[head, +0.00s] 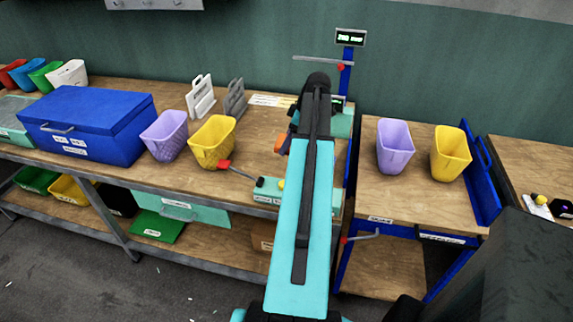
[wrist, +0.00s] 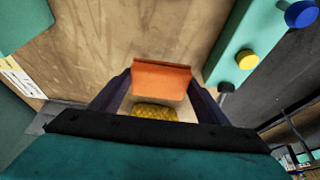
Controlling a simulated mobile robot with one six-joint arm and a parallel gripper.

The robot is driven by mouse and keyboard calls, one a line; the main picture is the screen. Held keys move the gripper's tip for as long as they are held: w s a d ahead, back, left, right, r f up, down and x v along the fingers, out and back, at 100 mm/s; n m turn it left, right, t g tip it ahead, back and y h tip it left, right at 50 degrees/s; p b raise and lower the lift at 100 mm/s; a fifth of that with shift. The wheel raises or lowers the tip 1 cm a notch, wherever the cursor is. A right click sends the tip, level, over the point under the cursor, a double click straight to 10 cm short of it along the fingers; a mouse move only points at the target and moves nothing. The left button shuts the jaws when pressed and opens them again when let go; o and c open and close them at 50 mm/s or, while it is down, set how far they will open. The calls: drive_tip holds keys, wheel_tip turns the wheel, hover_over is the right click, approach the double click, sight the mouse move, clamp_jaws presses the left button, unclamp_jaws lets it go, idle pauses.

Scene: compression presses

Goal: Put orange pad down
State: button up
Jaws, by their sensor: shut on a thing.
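The orange pad (wrist: 161,80) is between the two dark fingers of my gripper (wrist: 160,88) in the wrist view. My gripper is shut on it, over the wooden bench top (wrist: 110,40). A yellow textured patch (wrist: 155,112) shows just below the pad, between the fingers; I cannot tell what it belongs to. In the head view only a small orange edge of the pad (head: 281,143) shows left of my arm, which hides most of the gripper. I cannot tell whether the pad touches the bench.
A teal control box (head: 268,190) with a yellow knob and a red-tipped lever sits at the bench's front edge. Left stand a yellow bin (head: 213,142), a purple bin (head: 165,135) and a blue chest (head: 88,125). A side table (head: 415,195) on the right holds two bins.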

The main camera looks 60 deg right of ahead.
drive_tip(key=p, duration=0.1)
hover_over(284, 167)
drive_tip(key=s, duration=0.1)
drive_tip(key=shift+s+d+f, duration=0.1)
drive_tip(key=shift+d+f, duration=0.05)
drive_tip(key=shift+f, duration=1.35)
drive_tip(key=shift+s+d+f, duration=0.1)
drive_tip(key=shift+d+f, duration=0.05)
drive_tip(key=shift+f, duration=1.3)
drive_tip(key=shift+f+p, duration=0.7)
drive_tip(key=shift+f, duration=1.2)
drive_tip(key=shift+f, duration=0.1)
drive_tip(key=o, duration=1.1)
drive_tip(key=shift+r, duration=0.2)
drive_tip(key=b+v, duration=0.3)
drive_tip(key=v, duration=0.8)
drive_tip(key=shift+r, duration=0.4)
drive_tip(key=shift+s, duration=0.1)
